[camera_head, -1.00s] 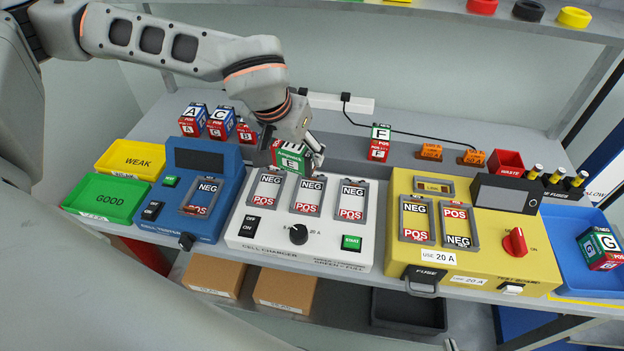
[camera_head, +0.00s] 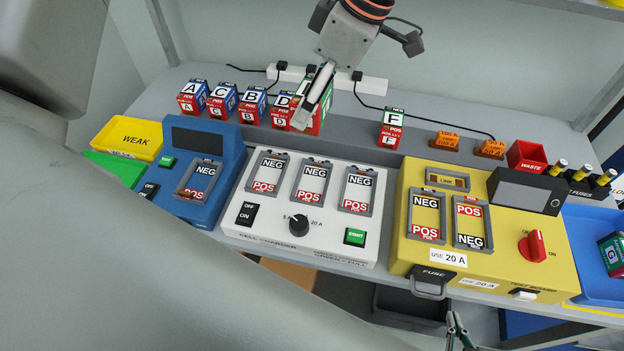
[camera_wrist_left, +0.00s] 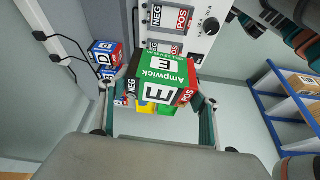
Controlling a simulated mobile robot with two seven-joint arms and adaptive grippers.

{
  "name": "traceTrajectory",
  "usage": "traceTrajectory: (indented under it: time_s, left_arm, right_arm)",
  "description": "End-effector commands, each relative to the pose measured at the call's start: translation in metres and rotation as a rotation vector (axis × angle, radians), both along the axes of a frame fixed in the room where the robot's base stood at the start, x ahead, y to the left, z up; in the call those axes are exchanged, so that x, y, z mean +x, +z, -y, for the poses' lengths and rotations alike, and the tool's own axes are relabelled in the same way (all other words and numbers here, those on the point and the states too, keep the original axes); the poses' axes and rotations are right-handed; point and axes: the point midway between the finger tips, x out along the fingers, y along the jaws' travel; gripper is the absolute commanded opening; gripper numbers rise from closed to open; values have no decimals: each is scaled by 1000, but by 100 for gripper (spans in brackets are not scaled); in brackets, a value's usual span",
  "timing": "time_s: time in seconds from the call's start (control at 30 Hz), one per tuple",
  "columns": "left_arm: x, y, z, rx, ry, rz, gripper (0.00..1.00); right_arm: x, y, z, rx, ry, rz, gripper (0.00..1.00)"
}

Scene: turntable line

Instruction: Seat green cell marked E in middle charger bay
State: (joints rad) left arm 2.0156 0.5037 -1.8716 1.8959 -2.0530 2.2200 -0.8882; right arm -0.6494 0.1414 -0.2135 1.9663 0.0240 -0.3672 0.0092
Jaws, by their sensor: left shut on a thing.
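The green cell marked E (camera_wrist_left: 158,85) is held between the fingers of my left gripper (camera_wrist_left: 155,108), with its E face and NEG and POS ends showing in the left wrist view. In the head view my left gripper (camera_head: 316,98) is shut on the cell (camera_head: 324,118), mostly hidden by the finger, behind the charger. The white charger (camera_head: 270,222) has three bays with NEG and POS marks. Its middle bay (camera_head: 313,185) is empty, as are the bays on either side. My right gripper (camera_head: 458,332) shows only as fingertips at the bottom edge; its opening is unclear.
Cells A (camera_head: 192,97), C (camera_head: 222,101), B (camera_head: 252,104) and D (camera_head: 281,108) stand behind the charger, left of the held cell. Cell F (camera_head: 391,128) stands to the right. A blue tester (camera_head: 206,140) and a yellow test board (camera_head: 405,250) flank the charger.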

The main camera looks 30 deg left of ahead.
Motion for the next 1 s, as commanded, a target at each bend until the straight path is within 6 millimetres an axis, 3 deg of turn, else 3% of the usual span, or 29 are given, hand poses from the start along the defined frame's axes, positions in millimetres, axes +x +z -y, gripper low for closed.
traceTrajectory:
  time_s: [0.17, 0.8, 1.0]
  left_arm:
    - [-6, 2, 4, -1, 82, -1, 23]
    - [-7, -133, 4, -1, 84, -3, 23]
    - [-6, -152, 4, -2, 83, 1, 23]
  right_arm:
    - [0, 0, 0, 0, -2, -2, 0]
    - [0, -1, 0, 0, -3, -3, 0]
    - [1, 2, 0, 1, -3, 2, 0]
